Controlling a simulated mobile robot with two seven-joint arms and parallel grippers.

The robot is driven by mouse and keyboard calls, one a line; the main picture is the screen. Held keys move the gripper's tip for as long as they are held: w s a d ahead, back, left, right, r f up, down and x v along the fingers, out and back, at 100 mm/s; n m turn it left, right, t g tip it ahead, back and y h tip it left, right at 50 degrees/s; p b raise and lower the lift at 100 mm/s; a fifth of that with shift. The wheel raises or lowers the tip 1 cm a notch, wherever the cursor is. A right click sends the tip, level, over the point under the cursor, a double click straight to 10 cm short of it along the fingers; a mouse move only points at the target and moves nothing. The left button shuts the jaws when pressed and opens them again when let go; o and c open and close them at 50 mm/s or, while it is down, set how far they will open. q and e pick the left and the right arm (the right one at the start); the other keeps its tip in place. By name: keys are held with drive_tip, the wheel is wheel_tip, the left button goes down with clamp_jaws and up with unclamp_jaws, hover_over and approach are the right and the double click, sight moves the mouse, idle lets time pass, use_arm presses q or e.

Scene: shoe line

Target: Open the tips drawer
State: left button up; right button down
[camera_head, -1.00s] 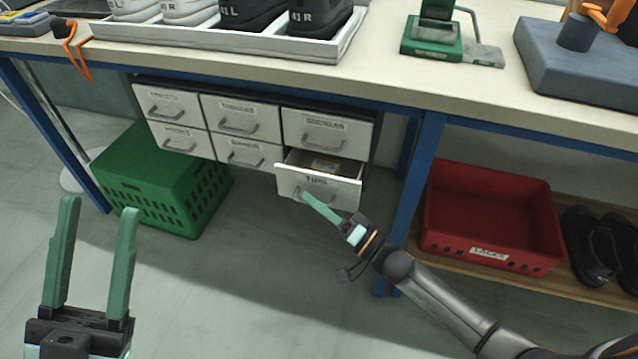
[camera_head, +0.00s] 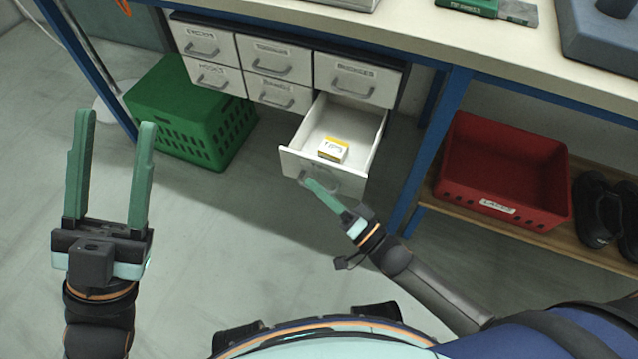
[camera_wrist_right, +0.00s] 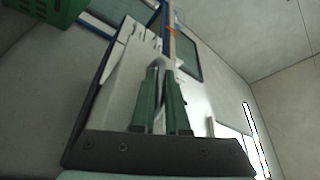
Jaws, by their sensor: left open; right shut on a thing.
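The tips drawer (camera_head: 318,168) is the lower right drawer of the unit under the bench. It is pulled well out, and a small yellow and white box (camera_head: 333,150) lies inside it. My right gripper (camera_head: 306,183) is at the drawer's front and is shut on its handle, which the fingers mostly hide. The right wrist view shows the green fingers (camera_wrist_right: 160,88) close together against the drawer's pale front. My left gripper (camera_head: 112,118) is open and empty, over the floor at the left, apart from the drawers.
Several shut drawers (camera_head: 268,60) surround the open one. A green crate (camera_head: 185,115) stands on the floor at left. A red crate (camera_head: 510,175) and black shoes (camera_head: 605,215) sit on a low shelf at right. A blue table leg (camera_head: 432,150) stands close right of the drawer.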

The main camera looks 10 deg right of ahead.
drive_tip(key=shift+d, duration=0.1)
drive_tip(key=c, duration=1.2)
unclamp_jaws()
drive_tip(key=shift+s+d+f, duration=0.1)
drive_tip(key=shift+s, duration=0.05)
use_arm(q)
drive_tip(key=shift+w+a+f+n+y+p, duration=0.2)
drive_tip(key=shift+w+f+n+y+p, duration=0.3)
drive_tip(key=shift+w+f+n+y, duration=1.15)
use_arm(e)
drive_tip(key=v, duration=0.7)
use_arm(q)
drive_tip(key=shift+f+y, duration=0.2)
drive_tip(key=shift+y, duration=0.05)
use_arm(e)
drive_tip(key=shift+s, duration=0.1)
